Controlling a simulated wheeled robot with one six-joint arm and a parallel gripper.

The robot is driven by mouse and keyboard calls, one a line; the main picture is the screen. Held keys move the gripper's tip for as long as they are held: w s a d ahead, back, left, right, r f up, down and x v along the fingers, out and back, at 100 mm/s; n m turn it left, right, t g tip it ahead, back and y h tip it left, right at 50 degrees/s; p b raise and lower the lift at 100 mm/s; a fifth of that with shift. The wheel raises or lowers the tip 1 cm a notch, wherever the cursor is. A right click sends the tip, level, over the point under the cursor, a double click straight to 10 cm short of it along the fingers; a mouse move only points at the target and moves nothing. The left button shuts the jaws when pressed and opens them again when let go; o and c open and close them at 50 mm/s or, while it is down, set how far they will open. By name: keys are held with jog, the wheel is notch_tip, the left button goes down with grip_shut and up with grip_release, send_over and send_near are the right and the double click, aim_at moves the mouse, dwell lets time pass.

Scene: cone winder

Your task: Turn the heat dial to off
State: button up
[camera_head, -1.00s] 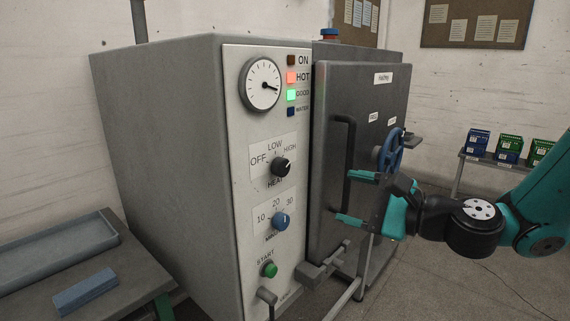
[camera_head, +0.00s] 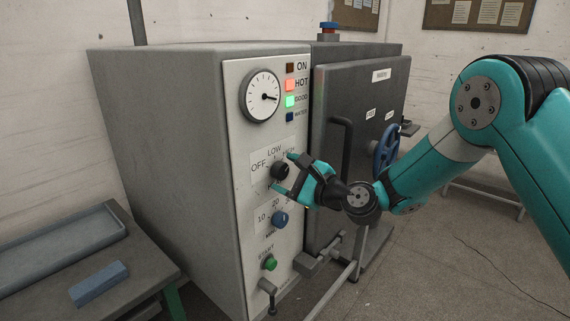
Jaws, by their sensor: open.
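The heat dial (camera_head: 280,170) is a black round knob on the pale control panel (camera_head: 259,138), with OFF, LOW and HIGH printed around it. Its pointer mark is too small to read now. My gripper (camera_head: 284,172) is open at the dial, with one teal finger above it and one below. I cannot tell whether the fingers touch it. The upper finger partly covers the HIGH label, and the lower one covers most of the HEAT label.
A blue dial (camera_head: 280,220) sits just below, with a green start button (camera_head: 269,263) under it. A dark door handle (camera_head: 342,165) and a blue handwheel (camera_head: 386,149) stand to the right. A gauge (camera_head: 262,95) is above. A side table (camera_head: 150,262) is at left.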

jog(key=shift+w+a, duration=0.35)
jog(key=shift+a, duration=0.15)
jog(key=c, duration=0.9)
